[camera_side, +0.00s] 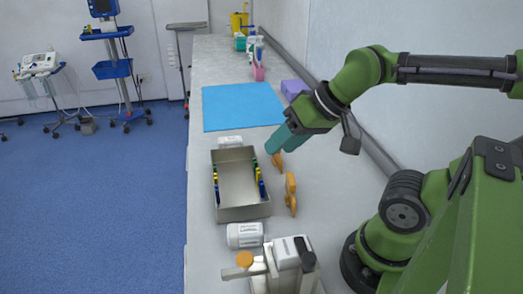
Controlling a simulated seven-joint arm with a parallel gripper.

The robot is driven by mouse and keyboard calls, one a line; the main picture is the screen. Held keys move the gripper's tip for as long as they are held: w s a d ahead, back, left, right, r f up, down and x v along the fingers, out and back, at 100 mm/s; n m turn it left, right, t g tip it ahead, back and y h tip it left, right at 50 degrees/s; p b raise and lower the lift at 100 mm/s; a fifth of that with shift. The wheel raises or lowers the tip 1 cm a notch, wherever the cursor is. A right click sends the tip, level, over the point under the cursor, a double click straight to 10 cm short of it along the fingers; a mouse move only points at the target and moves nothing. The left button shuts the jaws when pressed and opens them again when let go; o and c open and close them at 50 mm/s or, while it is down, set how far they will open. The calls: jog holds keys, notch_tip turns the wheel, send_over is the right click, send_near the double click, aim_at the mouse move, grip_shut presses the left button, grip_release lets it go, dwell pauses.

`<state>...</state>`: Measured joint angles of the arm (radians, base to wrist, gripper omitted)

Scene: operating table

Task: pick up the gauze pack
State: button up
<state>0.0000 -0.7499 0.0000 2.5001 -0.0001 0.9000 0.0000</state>
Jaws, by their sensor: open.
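My gripper (279,144), with teal fingers, points down and left above the counter, to the right of the metal tray's far end. It is open, and I see nothing held between the fingers. No item can be named the gauze pack with certainty at this size. One white labelled item (230,142) lies just behind the tray. Another white labelled item (245,235), rounded like a bottle, lies in front of the tray. An orange item (278,160) is close below the fingertips; I cannot tell whether they touch.
The metal tray (243,213) holds coloured items along its sides. A blue mat (242,107) lies bare behind. A purple box (294,88) and bottles (257,62) are farther back. A metal device (283,270) stands in front.

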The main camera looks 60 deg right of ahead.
jog(key=o, duration=0.6)
jog(key=w+d+f+m+g, duration=0.3)
jog(key=w+d+m, duration=0.4)
jog(key=w+d, duration=0.55)
jog(key=m+g+y, duration=0.1)
jog(key=m, duration=1.3)
send_near(231, 139)
notch_tip(231, 139, up, 3)
jog(key=s+d, duration=0.2)
jog(key=d, duration=0.1)
jog(key=a+r+m, duration=0.1)
jog(key=m, duration=0.1)
jog(key=x, duration=1)
jog(key=shift+w+a+f, duration=0.1)
jog(key=shift+w+a, duration=0.15)
jog(key=shift+w, duration=0.05)
jog(key=shift+x, duration=2.85)
